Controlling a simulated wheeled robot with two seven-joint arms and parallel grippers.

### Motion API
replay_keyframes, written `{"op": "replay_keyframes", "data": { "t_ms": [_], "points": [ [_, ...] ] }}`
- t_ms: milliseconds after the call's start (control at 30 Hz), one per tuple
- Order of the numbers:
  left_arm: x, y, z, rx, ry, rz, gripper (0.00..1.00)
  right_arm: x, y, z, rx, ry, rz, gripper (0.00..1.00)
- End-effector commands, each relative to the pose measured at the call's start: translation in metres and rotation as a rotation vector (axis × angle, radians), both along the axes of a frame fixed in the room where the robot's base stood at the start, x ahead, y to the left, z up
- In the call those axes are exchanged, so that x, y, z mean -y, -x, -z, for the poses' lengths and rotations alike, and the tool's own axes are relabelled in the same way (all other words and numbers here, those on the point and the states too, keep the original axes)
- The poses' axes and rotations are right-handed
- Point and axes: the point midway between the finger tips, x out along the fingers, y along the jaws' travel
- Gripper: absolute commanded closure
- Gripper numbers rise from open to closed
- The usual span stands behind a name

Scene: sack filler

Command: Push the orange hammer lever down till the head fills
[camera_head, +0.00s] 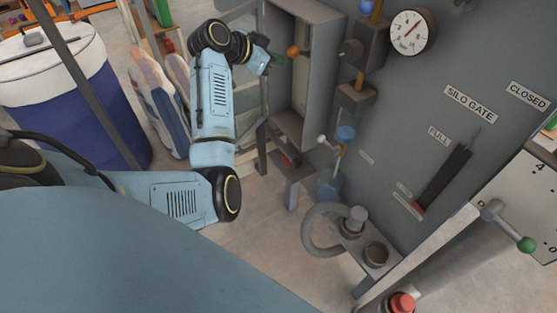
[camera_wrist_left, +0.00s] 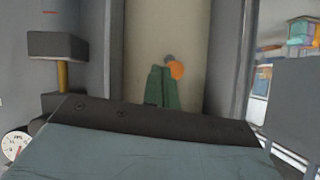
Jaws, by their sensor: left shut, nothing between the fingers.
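The hammer lever shows as a round orange knob (camera_head: 293,51) inside the open grey cabinet, in the upper middle of the head view. In the left wrist view the orange knob (camera_wrist_left: 177,70) is just beyond and to the right of my fingertips. My left gripper (camera_head: 279,60) is shut and empty, with its green fingers just left of the knob. The shut fingers also show in the left wrist view (camera_wrist_left: 162,72), partly overlapping the knob's edge. I cannot tell whether they touch it. The lever's arm is mostly hidden. My right gripper is not in view.
The cabinet's side walls (camera_head: 322,75) stand close around the knob. A grey panel with a round gauge (camera_head: 413,33) and a silo gate slot (camera_head: 443,180) is at the right. A blue drum (camera_head: 88,110) and sacks (camera_head: 158,95) stand at the left.

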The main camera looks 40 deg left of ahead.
Motion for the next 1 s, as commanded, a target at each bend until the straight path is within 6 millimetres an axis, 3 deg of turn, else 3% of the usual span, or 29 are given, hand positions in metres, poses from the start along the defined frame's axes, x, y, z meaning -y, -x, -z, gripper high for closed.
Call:
{"op": "replay_keyframes", "data": {
  "t_ms": [467, 1000],
  "points": [
    [0.017, -0.002, 0.097, -0.157, 0.032, -0.074, 1.00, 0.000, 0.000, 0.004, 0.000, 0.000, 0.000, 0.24],
    [0.036, 0.017, 0.201, -0.309, 0.037, -0.151, 1.00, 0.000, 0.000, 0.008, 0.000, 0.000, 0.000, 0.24]
  ]
}}
